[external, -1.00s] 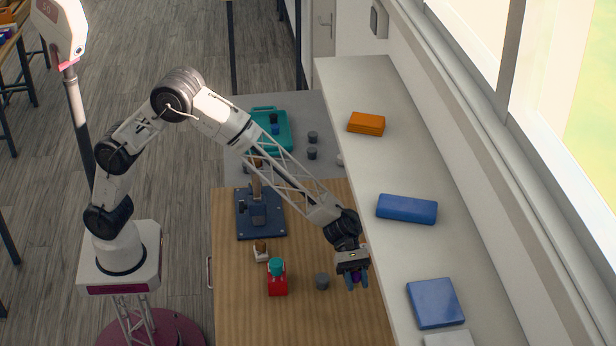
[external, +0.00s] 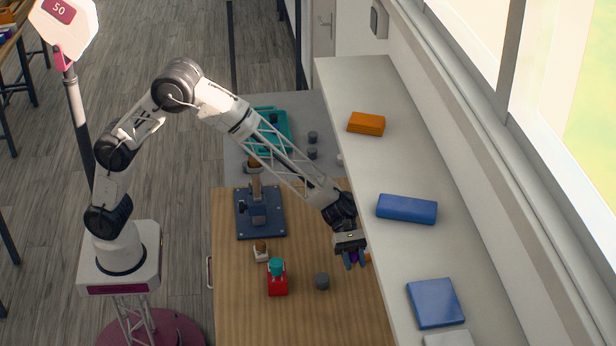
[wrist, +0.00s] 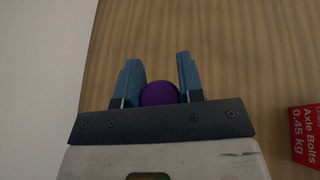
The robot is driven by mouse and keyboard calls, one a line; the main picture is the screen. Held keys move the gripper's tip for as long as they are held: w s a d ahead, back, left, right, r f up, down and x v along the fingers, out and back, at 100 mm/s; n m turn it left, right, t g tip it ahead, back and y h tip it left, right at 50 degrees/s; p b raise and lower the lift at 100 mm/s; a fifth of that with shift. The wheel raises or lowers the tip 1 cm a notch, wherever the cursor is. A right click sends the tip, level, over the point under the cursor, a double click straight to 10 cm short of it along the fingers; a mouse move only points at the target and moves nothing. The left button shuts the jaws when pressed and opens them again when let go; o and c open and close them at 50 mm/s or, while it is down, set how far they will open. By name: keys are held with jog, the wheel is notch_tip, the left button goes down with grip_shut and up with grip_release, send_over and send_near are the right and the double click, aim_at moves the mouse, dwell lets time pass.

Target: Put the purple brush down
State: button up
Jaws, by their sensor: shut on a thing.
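The purple brush (wrist: 159,94) shows as a rounded purple end between the two blue fingers of my gripper (wrist: 160,75) in the wrist view. My gripper is shut on it. In the external view my gripper (external: 354,262) hangs over the right side of the wooden tabletop (external: 240,320), close to the pale ledge, with a bit of the purple brush (external: 354,257) between the fingers. The rest of the brush is hidden by the gripper. I cannot tell whether the brush touches the tabletop.
A navy stand (external: 262,225) is farther back. The pale ledge (external: 395,270) bounds the right side.

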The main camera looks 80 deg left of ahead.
jog(key=s+a, duration=0.2)
jog(key=a, duration=2)
send_over(302, 208)
jog(key=shift+s+d+r+n+t, duration=0.1)
jog(key=shift+r+n+t, duration=0.05)
jog(key=shift+n+t, duration=0.2)
jog(key=shift+f, duration=3.15)
jog(key=shift+f, duration=1.85)
jog(key=shift+f, duration=0.15)
